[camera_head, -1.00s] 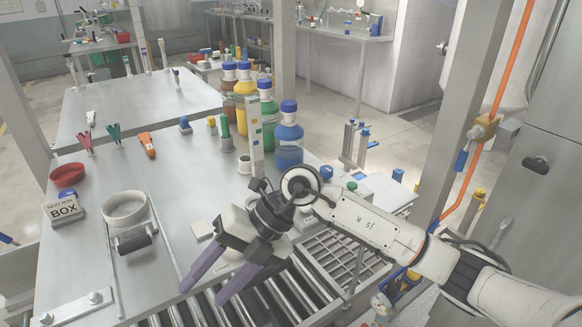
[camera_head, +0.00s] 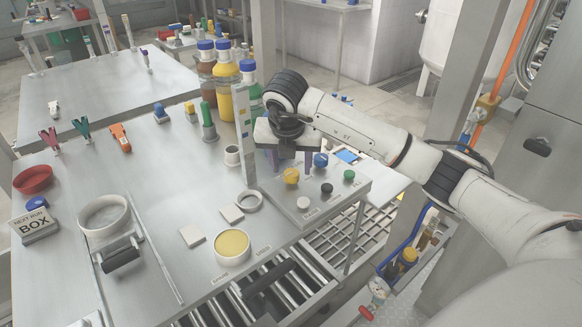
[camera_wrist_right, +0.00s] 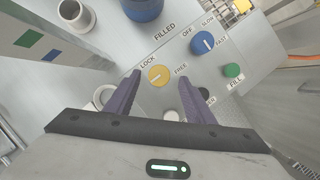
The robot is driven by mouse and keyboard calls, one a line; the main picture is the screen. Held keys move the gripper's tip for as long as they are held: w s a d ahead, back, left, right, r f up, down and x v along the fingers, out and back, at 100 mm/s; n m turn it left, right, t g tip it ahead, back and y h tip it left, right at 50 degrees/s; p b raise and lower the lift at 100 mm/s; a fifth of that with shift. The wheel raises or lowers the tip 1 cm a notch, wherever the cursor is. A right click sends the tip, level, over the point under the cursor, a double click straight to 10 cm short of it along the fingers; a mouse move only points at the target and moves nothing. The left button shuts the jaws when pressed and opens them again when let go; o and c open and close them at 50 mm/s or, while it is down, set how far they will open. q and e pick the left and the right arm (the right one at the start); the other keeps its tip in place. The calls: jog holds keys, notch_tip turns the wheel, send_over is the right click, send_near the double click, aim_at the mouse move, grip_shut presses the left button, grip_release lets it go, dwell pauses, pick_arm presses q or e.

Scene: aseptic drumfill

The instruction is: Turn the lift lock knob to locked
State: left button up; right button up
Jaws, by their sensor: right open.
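The lift lock knob is a round yellow knob (camera_head: 291,176) on the grey control panel (camera_head: 275,203). In the right wrist view the yellow knob (camera_wrist_right: 158,76) lies between the labels LOCK and FREE, with a pale pointer line across its face. My right gripper (camera_head: 291,167) is over the panel, pointing down. In the wrist view its two purple fingers (camera_wrist_right: 163,74) are spread, one on each side of the yellow knob, with gaps between; I cannot tell their exact height above it. My left gripper is not in view.
A blue knob (camera_wrist_right: 202,43) marked SLOW and FAST and a green FILL button (camera_wrist_right: 232,70) are close to the right finger. A black button (camera_head: 327,188) and a white button (camera_head: 303,203) share the panel. A tall post (camera_head: 243,140) and bottles stand left.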

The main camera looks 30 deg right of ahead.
jog(key=shift+x, duration=1.25)
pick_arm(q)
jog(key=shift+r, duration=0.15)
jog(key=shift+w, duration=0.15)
pick_arm(e)
jog(key=shift+c, duration=1.3)
jog(key=c, duration=0.8)
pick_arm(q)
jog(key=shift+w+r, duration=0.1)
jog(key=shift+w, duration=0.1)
